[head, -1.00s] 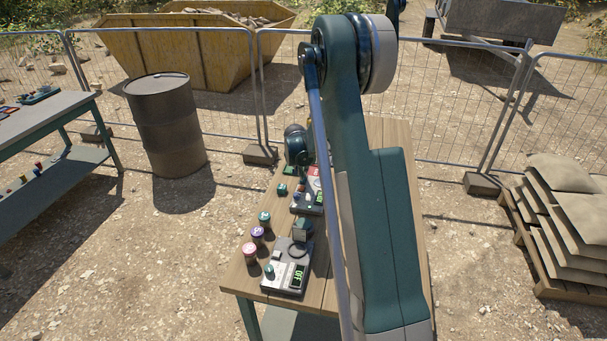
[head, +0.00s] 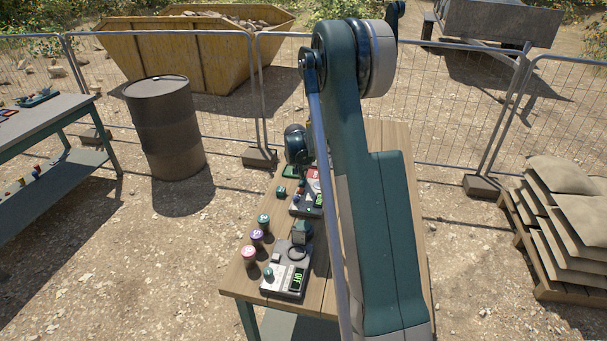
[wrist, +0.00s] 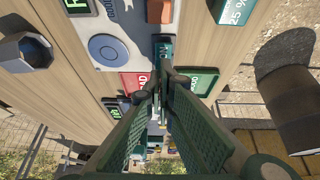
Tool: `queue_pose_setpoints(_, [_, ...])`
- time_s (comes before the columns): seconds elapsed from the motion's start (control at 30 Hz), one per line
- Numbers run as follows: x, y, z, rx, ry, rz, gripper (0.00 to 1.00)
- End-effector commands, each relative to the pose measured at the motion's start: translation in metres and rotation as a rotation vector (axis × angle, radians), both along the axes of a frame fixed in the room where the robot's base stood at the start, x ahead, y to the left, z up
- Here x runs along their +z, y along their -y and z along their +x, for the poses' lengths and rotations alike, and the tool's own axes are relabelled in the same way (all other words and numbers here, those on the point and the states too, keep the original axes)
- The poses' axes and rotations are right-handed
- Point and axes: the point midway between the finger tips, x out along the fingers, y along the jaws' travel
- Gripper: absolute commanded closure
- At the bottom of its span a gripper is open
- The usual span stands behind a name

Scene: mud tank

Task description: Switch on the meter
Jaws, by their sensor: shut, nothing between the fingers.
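A grey meter (head: 284,274) lies at the near end of the wooden table in the head view, its green display reading OFF. A second device (head: 304,205) with a small green display lies farther back, partly behind my arm. The wrist view shows a pale panel (wrist: 125,35) with a round blue-grey dial (wrist: 108,50), an orange-brown block (wrist: 160,10) and a teal block (wrist: 163,46). My gripper (wrist: 161,72) is shut and empty, its tips just short of the teal block in the picture; contact cannot be told. My arm hides the gripper in the head view.
Pink (head: 249,256), purple (head: 257,237) and teal (head: 263,220) lidded jars stand left of the meter. Red (wrist: 134,83) and green (wrist: 196,82) cards lie near the fingers. A barrel (head: 165,128) and mesh fence stand beyond the table.

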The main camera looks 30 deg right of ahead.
Motion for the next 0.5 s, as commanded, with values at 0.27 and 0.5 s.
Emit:
queue_pose_setpoints(0.27, [0.026,0.0,0.0,0.0,0.0,0.0,1.0])
queue_pose_setpoints(0.5, [0.05,-0.009,-0.009,0.001,0.0,0.0,1.0])
